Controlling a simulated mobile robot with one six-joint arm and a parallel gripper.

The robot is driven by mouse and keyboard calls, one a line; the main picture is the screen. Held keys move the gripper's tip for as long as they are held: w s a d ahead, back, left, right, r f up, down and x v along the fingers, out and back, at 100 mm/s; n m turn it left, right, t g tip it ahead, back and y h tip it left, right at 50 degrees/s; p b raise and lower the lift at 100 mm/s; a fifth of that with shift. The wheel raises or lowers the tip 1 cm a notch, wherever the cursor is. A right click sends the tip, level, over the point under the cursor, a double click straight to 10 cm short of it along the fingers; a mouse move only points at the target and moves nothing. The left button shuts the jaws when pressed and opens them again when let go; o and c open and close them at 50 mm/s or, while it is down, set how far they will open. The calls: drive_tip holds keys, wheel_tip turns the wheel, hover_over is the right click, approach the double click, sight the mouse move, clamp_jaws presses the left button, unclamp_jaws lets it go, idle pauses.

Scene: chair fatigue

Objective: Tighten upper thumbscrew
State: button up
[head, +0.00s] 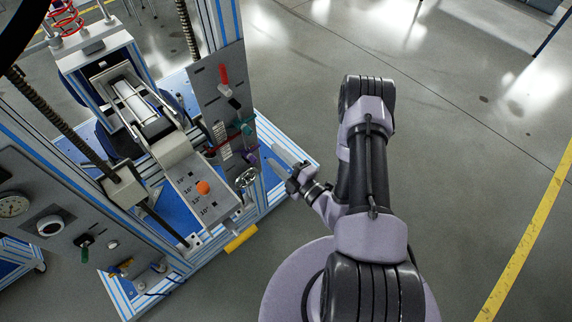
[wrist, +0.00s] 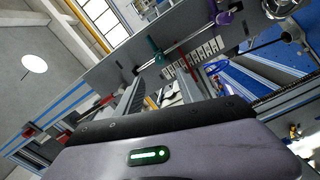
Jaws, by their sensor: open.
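A grey upright panel (head: 212,100) on the test rig carries a teal knob (head: 246,128) and, below it, a purple knob (head: 251,156). In the wrist view the teal knob (wrist: 155,57) and the purple knob (wrist: 222,18) sit along a metal rod. No label shows which part is the upper thumbscrew. My gripper (head: 274,158) is right of the panel, apart from both knobs. In the wrist view my gripper (wrist: 160,94) is open, its fingers pointing toward the panel, with the teal knob just beyond them. Nothing is seen held.
A red-handled lever (head: 223,74) is higher on the panel. An orange knob (head: 203,188) is on the marked plate to the left. A shiny round metal part (head: 246,177) sits below the purple knob. The floor (head: 470,130) to the right is clear.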

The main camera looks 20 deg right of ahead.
drive_tip(key=v, duration=0.5)
